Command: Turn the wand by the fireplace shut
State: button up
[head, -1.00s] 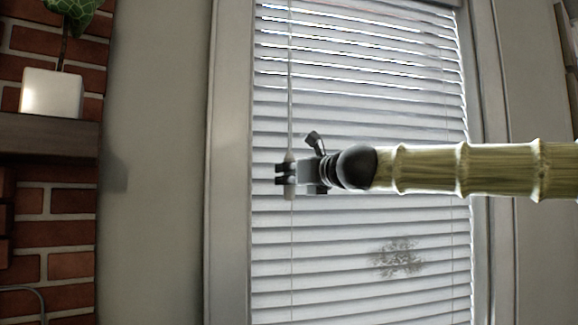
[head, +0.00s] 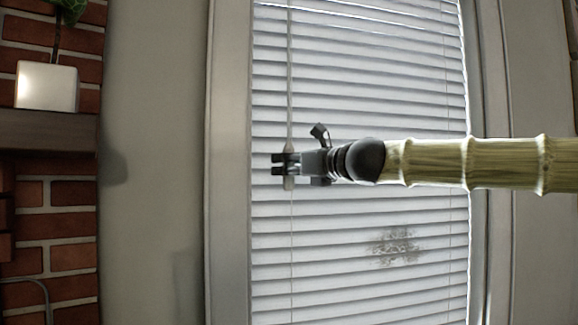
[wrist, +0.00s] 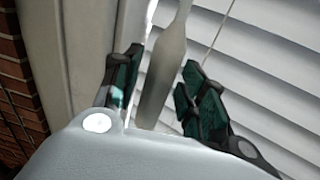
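The wand of the window blind is a thin pale rod (head: 290,75) hanging down the blind's left part, with a thicker grey handle at its lower end. My gripper (head: 283,164) is at this handle, its dark fingers on either side of it. The exact contact is partly hidden. The blind's slats (head: 360,210) lie nearly flat against each other, with thin bright gaps only near the top.
A brick fireplace wall (head: 45,255) with a dark mantel (head: 45,132) and a white plant pot (head: 46,86) is at the left. The window frame (head: 228,200) stands just left of the wand. A thin cord (wrist: 218,35) hangs near the wand.

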jog(key=shift+s, duration=0.1)
jog(key=v, duration=1.2)
dwell(0.5)
